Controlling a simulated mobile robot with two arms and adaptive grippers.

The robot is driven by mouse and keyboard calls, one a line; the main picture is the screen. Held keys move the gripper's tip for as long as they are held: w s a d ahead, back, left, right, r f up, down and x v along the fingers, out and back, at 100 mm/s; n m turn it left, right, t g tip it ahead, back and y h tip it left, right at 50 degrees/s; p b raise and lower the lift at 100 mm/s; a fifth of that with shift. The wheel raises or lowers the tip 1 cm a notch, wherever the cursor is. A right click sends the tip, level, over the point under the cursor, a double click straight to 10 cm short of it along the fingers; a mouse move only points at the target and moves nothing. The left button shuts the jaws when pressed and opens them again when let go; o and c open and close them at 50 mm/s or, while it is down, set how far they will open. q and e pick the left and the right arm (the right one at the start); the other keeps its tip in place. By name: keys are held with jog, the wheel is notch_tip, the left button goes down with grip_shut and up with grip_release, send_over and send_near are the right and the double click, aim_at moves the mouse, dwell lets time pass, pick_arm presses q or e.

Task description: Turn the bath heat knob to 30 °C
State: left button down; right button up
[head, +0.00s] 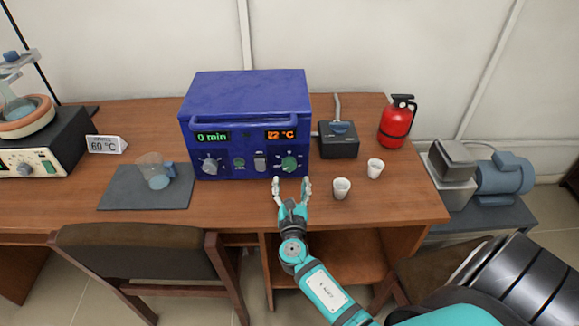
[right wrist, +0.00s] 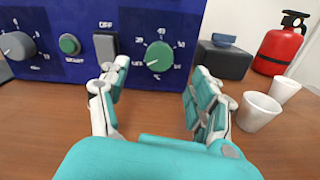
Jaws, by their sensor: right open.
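The blue unit (head: 250,98) on the desk has a green knob (head: 289,163) at the right of its front, under an orange display (head: 280,134) reading 22 °C. In the right wrist view the green knob (right wrist: 159,56) has a numbered scale around it; a white mark on its face seems to point to the lower left. My right gripper (head: 291,184) is open and empty in front of this knob. In the right wrist view its fingers (right wrist: 160,82) spread either side of the knob, apart from it. My left gripper is out of view.
Beside the knob are a grey switch (right wrist: 106,46), a green START button (right wrist: 69,44) and a grey knob (right wrist: 17,45). Two white cups (head: 341,188) (head: 375,168) and a black box (head: 338,146) stand right. Another unit with a green knob (head: 47,167) and a 60 °C card (head: 106,144) are left.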

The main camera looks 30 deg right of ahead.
aim_at(289, 167)
jog(key=x, duration=0.7)
jog(key=c, duration=1.2)
